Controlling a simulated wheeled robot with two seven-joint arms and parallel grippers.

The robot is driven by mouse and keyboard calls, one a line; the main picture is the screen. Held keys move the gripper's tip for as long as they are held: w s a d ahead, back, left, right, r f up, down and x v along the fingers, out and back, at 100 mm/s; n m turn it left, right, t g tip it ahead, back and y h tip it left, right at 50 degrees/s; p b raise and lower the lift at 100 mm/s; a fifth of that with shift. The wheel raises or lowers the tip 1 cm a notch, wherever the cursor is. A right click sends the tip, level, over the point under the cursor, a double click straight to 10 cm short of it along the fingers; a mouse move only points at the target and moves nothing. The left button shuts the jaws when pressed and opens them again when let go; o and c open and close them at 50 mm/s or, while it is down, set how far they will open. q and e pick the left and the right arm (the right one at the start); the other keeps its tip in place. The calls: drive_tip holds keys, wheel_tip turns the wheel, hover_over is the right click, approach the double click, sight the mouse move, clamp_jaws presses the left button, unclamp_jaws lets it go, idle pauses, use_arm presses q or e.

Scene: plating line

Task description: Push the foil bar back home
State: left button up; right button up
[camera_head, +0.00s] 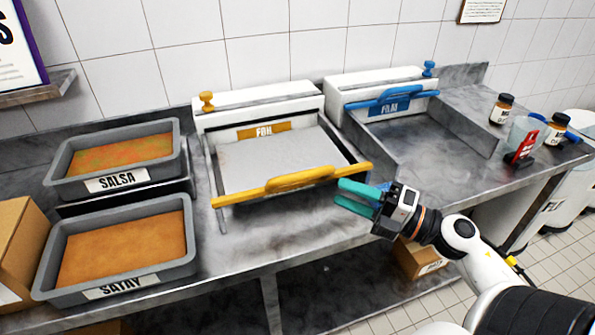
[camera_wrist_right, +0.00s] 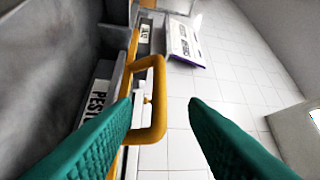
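The yellow foil bar (camera_head: 290,181) with its raised handle is pulled out to the front of the left dispenser (camera_head: 258,97). A grey foil sheet (camera_head: 275,160) lies flat between the dispenser and the bar. My right gripper (camera_head: 343,196) has teal fingers, parted, just in front of the bar's right end. In the right wrist view the bar's yellow handle (camera_wrist_right: 158,100) shows between the open fingers (camera_wrist_right: 160,108), nearer the left one. I cannot tell whether a finger touches it. My left gripper is out of view.
A second dispenser (camera_head: 375,82) with a blue bar (camera_head: 391,100) stands to the right, its bar close to the housing. Salsa (camera_head: 115,155) and satay (camera_head: 120,250) trays stand at left.

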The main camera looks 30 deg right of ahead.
sight(303, 180)
drive_tip(key=x, duration=0.2)
drive_tip(key=p+x, duration=0.1)
drive_tip(key=x, duration=0.1)
drive_tip(key=shift+r, duration=0.2)
drive_tip(key=p+x, duration=0.1)
drive_tip(key=x, duration=0.4)
drive_tip(key=shift+w+a+f, duration=0.1)
drive_tip(key=shift+w+a, duration=0.05)
drive_tip(key=shift+w, duration=0.1)
drive_tip(key=shift+w+a, duration=0.1)
drive_tip(key=shift+w, duration=0.05)
drive_tip(key=shift+c, duration=0.4)
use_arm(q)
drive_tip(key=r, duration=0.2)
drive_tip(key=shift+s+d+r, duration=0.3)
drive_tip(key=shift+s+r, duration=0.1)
use_arm(e)
clamp_jaws()
